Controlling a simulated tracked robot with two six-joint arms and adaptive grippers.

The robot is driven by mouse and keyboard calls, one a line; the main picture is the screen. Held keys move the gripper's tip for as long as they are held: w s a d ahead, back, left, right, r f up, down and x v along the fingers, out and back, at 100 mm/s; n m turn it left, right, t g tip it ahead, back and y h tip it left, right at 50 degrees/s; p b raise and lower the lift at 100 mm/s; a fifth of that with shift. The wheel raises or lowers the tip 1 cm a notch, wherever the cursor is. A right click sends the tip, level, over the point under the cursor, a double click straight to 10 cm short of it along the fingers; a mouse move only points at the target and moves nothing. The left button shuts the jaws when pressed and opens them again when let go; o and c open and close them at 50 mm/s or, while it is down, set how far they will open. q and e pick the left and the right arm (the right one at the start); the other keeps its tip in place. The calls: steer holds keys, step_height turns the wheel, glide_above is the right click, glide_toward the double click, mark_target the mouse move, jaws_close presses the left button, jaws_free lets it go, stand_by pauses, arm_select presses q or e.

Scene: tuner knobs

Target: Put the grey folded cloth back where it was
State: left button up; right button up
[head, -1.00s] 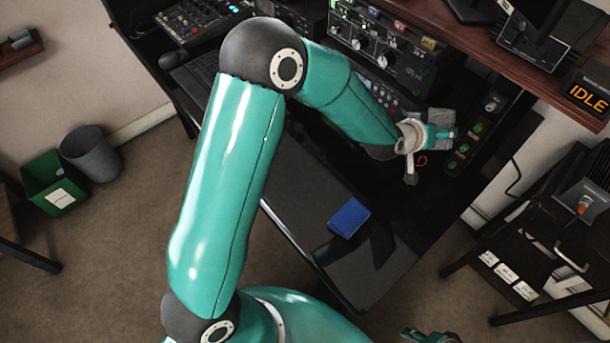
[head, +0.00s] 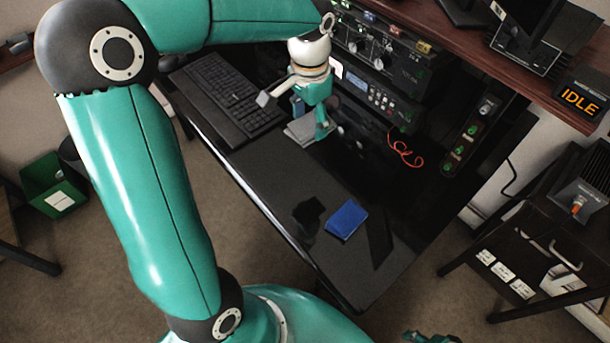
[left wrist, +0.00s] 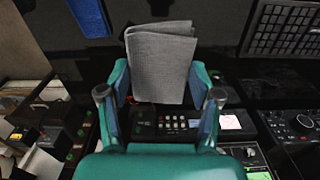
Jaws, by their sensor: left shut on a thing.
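My left gripper (head: 309,112) is shut on the grey folded cloth (head: 301,133). It holds the cloth over the black desk, just right of the keyboard, in the head view. I cannot tell whether the cloth touches the desk. In the left wrist view the cloth (left wrist: 162,65) stands out between the two teal fingers of the left gripper (left wrist: 160,88), its folded layers visible. In the head view only a small teal piece that may be my right gripper (head: 430,337) shows at the bottom edge.
A blue block-like item (head: 346,220) lies on the black desk (head: 270,180), nearer its front end. The keyboard (head: 225,100) lies at its far end.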

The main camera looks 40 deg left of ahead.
mark_target(306, 179)
arm_select(q)
steer(key=shift+s+a+r, duration=0.2)
steer(key=shift+s, duration=0.2)
steer(key=shift+f, duration=0.15)
step_height(306, 179, down, 19)
steer(key=shift+f+b, duration=0.1)
steer(key=shift+b, duration=0.25)
steer(key=shift+d+f, duration=0.1)
steer(key=shift+c, duration=0.5)
steer(key=o, duration=1.2)
